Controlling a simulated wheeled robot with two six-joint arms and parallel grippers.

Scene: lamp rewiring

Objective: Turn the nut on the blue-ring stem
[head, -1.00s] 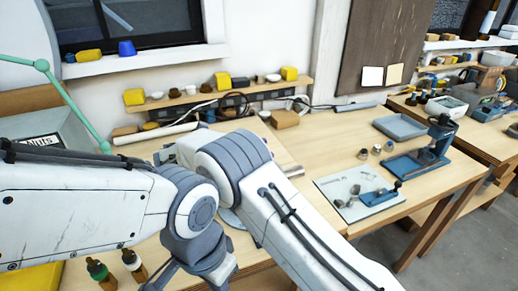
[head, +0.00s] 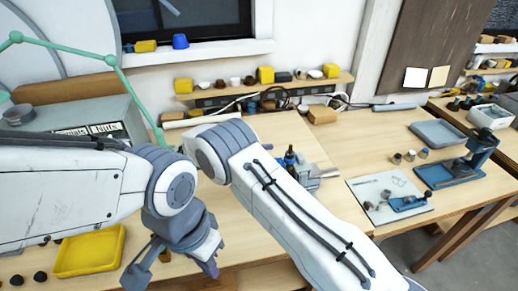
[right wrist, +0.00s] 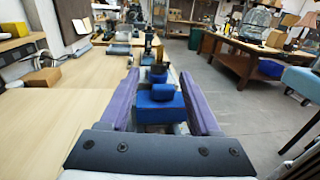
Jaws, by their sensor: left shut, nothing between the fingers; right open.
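A small dark upright piece with a blue part (head: 289,157) stands beside a grey fixture (head: 310,177) on the bench, just past my right arm. I cannot tell if it is the blue-ring stem, and no nut can be made out. My right gripper (right wrist: 160,82) is open in the right wrist view. A blue block (right wrist: 155,107) shows between its purple fingers, not visibly gripped.
A yellow tray (head: 90,252) lies at front left. A white board (head: 370,205) with small parts, a blue stand (head: 450,172) and a grey-blue tray (head: 437,133) are on the right. A green lamp arm (head: 75,48) rises at left. The middle bench is mostly clear.

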